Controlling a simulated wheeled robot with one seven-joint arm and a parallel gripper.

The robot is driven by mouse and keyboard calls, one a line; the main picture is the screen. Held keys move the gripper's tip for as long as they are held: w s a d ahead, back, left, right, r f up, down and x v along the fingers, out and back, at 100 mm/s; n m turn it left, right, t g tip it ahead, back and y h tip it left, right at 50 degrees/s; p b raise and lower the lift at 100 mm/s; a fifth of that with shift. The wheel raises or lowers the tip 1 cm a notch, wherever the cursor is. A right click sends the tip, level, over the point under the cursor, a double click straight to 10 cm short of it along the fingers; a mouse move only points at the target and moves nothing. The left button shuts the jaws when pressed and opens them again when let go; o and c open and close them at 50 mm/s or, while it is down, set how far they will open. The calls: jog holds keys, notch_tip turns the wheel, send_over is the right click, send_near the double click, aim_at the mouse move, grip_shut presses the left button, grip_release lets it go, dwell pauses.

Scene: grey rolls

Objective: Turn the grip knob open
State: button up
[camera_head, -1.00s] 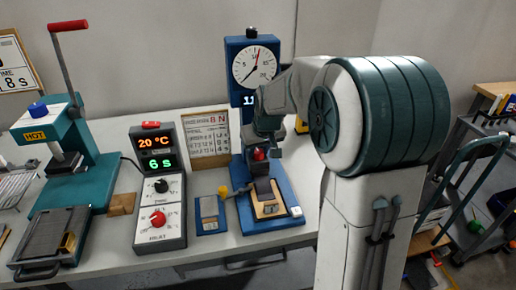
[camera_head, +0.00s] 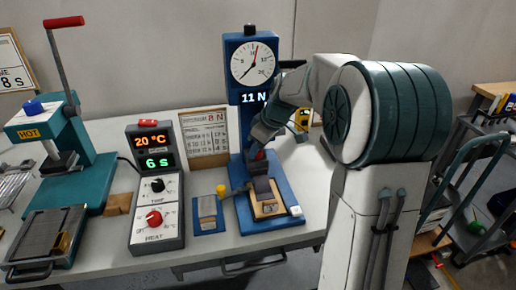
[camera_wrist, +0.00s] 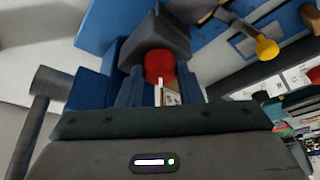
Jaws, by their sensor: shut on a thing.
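The grip knob (camera_head: 260,155) is small and red, on a dark grip block at the front of the blue tester stand (camera_head: 285,195). In the wrist view the red knob (camera_wrist: 160,65) sits between my two blue fingers, just below the dark block (camera_wrist: 156,38). My gripper (camera_wrist: 160,78) is shut on the knob. In the head view my gripper (camera_head: 261,140) reaches in from the right and partly hides the knob and block. The tester's round dial (camera_head: 254,63) and its "11 N" display (camera_head: 254,98) show above.
A yellow-tipped lever (camera_head: 222,189) sticks out left of the tester, above a small blue plate (camera_head: 208,214). A grey heat control box (camera_head: 157,195) and a teal hot press (camera_head: 75,150) stand further left. A printed board (camera_head: 204,138) stands behind.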

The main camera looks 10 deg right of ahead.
dwell(0.4)
jog(key=o, duration=1)
jog(key=p+v, duration=0.1)
jog(key=v, duration=1.3)
jog(key=s+a+f+m+h+p, duration=0.1)
jog(key=s+m+p, duration=0.2)
jog(key=s, duration=0.5)
jog(key=s+a+f+m+h+p, duration=0.1)
jog(key=s+m+p, duration=0.2)
jog(key=s, duration=0.4)
jog(key=s+a+f+m+h+p, duration=0.1)
jog(key=s+m+p, duration=0.2)
jog(key=s, duration=0.5)
jog(key=shift+s+a, duration=0.35)
